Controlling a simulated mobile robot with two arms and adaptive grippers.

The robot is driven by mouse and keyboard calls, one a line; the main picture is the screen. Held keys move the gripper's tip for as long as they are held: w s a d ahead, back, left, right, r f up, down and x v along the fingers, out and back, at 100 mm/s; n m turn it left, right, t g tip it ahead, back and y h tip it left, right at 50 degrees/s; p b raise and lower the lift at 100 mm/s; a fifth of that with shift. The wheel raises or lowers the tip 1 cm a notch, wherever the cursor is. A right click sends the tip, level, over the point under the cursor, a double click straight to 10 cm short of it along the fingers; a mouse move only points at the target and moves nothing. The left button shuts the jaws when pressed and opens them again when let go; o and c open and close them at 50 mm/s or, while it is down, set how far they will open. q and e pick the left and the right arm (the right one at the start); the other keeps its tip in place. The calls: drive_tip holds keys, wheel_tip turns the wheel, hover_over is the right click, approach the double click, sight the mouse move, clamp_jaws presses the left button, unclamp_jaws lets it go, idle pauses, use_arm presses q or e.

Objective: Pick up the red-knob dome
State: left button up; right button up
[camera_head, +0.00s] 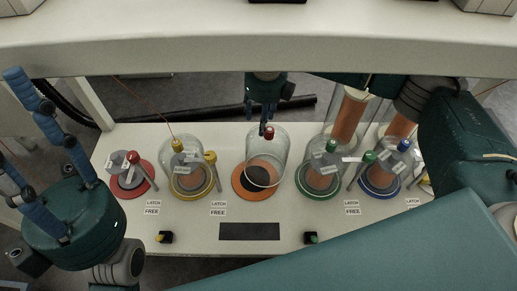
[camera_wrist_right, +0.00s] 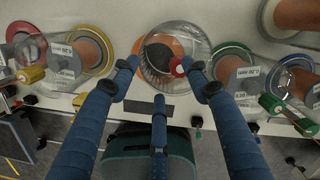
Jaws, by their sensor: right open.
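The red-knob dome (camera_head: 281,150) is clear glass with a red knob (camera_head: 269,131). Its lower rim shows over an orange ring base with a dark centre (camera_head: 240,184), off-centre from it; I cannot tell whether it is tilted or raised. My right gripper (camera_head: 264,115) is open beside the knob at the dome's top. In the right wrist view, the red knob (camera_wrist_right: 177,65) shows between the spread fingertips of the right gripper (camera_wrist_right: 160,72), nearer the right finger; contact is unclear. My left gripper (camera_head: 38,120) is open and empty at the far left.
A yellow-knob dome (camera_head: 184,163) stands left, green-knob (camera_head: 328,165) and blue-knob (camera_head: 390,165) domes stand right, close by. A red base (camera_head: 133,190) is at far left. Labels and a dark strip (camera_head: 249,231) lie on the white table's front. A shelf edge (camera_head: 230,55) spans above.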

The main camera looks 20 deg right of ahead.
sight(267, 152)
drive_tip(key=f+b, duration=0.1)
drive_tip(key=f, duration=0.1)
drive_tip(key=d+f+b, duration=0.1)
drive_tip(key=f, duration=0.2)
drive_tip(key=shift+w+d+f+b, duration=0.1)
drive_tip(key=shift+w+b, duration=0.05)
drive_tip(key=shift+b, duration=0.15)
